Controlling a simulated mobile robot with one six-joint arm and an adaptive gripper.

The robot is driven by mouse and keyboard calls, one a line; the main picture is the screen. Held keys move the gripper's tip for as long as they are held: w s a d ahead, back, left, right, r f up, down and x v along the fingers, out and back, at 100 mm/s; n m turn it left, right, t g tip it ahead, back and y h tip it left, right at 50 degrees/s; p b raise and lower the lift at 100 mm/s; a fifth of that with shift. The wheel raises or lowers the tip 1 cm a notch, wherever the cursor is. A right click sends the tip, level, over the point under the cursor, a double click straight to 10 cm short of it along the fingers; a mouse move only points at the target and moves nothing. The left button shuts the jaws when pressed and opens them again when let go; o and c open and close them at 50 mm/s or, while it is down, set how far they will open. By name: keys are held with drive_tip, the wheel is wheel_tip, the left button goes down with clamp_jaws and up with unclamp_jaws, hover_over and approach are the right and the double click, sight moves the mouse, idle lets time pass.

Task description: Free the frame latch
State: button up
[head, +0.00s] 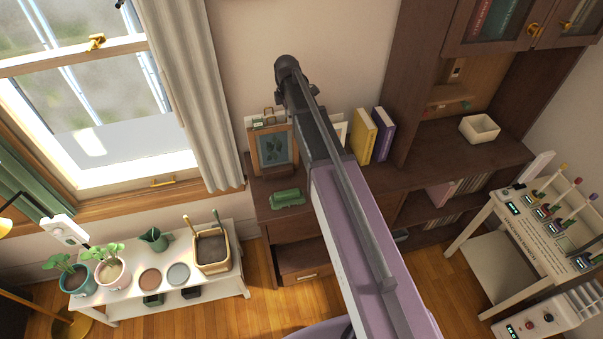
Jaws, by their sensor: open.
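A small wooden picture frame (290,150) with a dark leaf print stands upright on the brown cabinet, just left of my arm. Small brown fittings (268,113) show at its top, too small to make out as a latch. The window (95,172) at the left has a brass catch (96,42) on its middle rail and a brass handle (162,181) at its lower edge. My gripper (296,94) is at the arm's far end, above and beyond the picture frame. It is mostly hidden by my arm; small dark parts show on both sides, open and apart from the frame.
The cabinet (262,190) holds a green object (287,198), a yellow book (363,136) and a purple book (383,136). A drawer (303,276) stands open below. A white plant bench (120,308) stands left; a white panel table (497,213) stands right.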

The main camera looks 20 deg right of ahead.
drive_tip(key=shift+m, duration=0.3)
